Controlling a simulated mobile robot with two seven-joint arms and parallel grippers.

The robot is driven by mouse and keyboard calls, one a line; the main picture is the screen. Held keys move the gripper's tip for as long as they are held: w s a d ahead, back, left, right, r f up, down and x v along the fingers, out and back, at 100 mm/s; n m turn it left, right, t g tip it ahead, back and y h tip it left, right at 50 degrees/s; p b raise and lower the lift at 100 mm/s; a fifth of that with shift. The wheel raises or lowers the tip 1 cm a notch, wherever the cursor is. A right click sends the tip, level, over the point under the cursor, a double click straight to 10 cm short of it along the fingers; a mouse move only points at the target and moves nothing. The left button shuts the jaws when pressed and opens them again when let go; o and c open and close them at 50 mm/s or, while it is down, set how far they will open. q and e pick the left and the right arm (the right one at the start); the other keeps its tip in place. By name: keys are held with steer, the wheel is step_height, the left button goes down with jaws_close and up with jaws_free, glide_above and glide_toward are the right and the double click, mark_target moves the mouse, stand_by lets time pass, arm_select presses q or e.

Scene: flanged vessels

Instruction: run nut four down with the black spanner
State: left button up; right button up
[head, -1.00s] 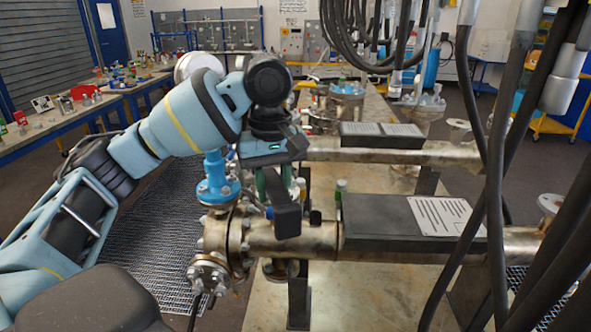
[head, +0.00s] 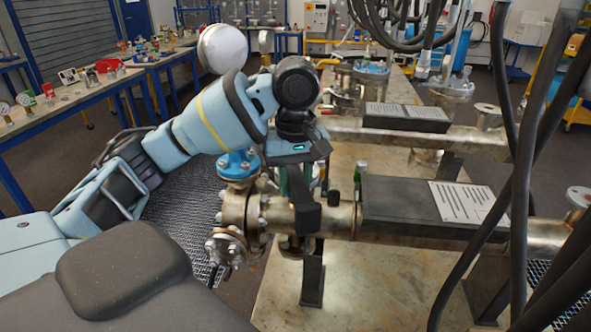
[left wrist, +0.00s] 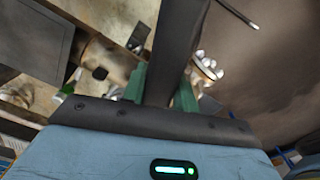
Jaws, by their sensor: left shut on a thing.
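My left gripper (head: 300,180) is shut on the black spanner (head: 306,216), which hangs in front of the rusty metal pipe and hides part of it. In the left wrist view the spanner (left wrist: 176,45) runs up between the green fingers. To the left of the gripper stands the vessel's large bolted flange (head: 240,215), with a smaller bolted flange (head: 228,248) below it and a blue flange (head: 238,165) on top. I cannot tell which nut is number four, or whether the spanner touches any nut. My right gripper is out of view.
A dark box with a white label (head: 468,203) sits on the pipe to the right. Black cables (head: 522,170) hang at the right. A second pipe (head: 465,140) runs behind. A workbench (head: 95,88) with small items stands at the back left.

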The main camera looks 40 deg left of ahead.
arm_select(q)
steer(key=shift+f, duration=0.2)
stand_by(0.5)
steer(key=shift+f, duration=0.95)
steer(key=s+a+m, duration=0.5)
steer(key=a+m, duration=0.6)
step_height(320, 180, up, 5)
steer(key=shift+w, duration=0.1)
stand_by(0.6)
stand_by(0.9)
